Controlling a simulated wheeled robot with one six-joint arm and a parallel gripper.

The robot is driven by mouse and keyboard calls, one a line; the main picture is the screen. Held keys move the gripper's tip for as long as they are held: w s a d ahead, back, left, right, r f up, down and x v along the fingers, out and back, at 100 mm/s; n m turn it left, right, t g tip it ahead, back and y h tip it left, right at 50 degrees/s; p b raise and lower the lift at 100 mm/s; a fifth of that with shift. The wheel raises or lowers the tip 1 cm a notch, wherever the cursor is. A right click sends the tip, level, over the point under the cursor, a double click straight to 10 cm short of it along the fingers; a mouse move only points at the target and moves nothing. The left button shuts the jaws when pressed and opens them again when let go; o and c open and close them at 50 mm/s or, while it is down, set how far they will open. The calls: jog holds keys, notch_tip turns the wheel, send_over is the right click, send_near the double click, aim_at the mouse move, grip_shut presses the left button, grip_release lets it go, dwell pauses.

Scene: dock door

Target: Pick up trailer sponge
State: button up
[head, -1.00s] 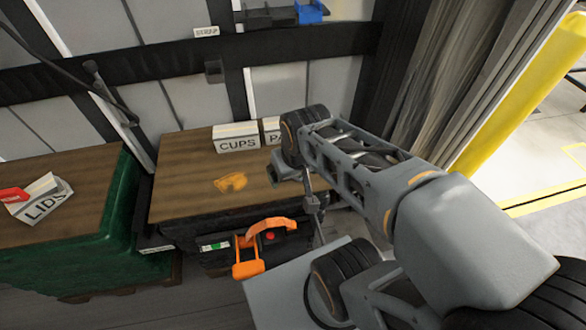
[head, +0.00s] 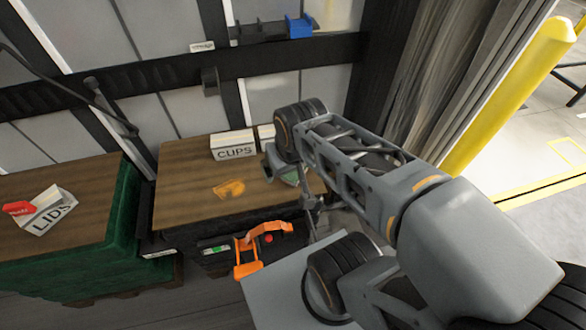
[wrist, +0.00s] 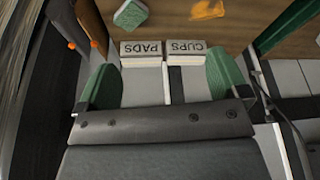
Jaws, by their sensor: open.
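The sponge (wrist: 131,13), green with a pale edge, lies on the brown wooden crate top (wrist: 180,22) at the upper edge of the wrist view. In the head view the sponge (head: 290,178) seems to show as a small green patch, partly hidden by my arm. My gripper (wrist: 165,80) is open and empty, its two green pads wide apart. In the wrist view the sponge lies beyond the pads, not between them.
The CUPS box (head: 234,145) and PADS box (wrist: 141,53) stand at the back of the crate top. An orange splotch (head: 229,188) lies left of the sponge. An orange handle (head: 262,240) is at the crate's front. A LIDS box (head: 47,210) sits on the left crate.

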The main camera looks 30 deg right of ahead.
jog(key=shift+o, duration=0.4)
jog(key=shift+o, duration=0.2)
jog(key=shift+d+f, duration=0.15)
jog(key=shift+f, duration=0.15)
jog(key=m+g+b, duration=0.3)
jog(key=m+g, duration=0.1)
jog(key=m, duration=0.7)
send_over(293, 173)
notch_tip(293, 173, down, 14)
jog(key=shift+m, duration=0.3)
notch_tip(293, 173, down, 8)
jog(key=shift+s+d, duration=0.1)
jog(key=shift+d, duration=0.05)
jog(key=shift+w+f, duration=0.15)
jog(key=shift+f, duration=1.2)
jog(key=shift+w+f, duration=0.1)
jog(key=shift+f, duration=1.2)
jog(key=shift+c, duration=0.5)
jog(key=c, duration=1)
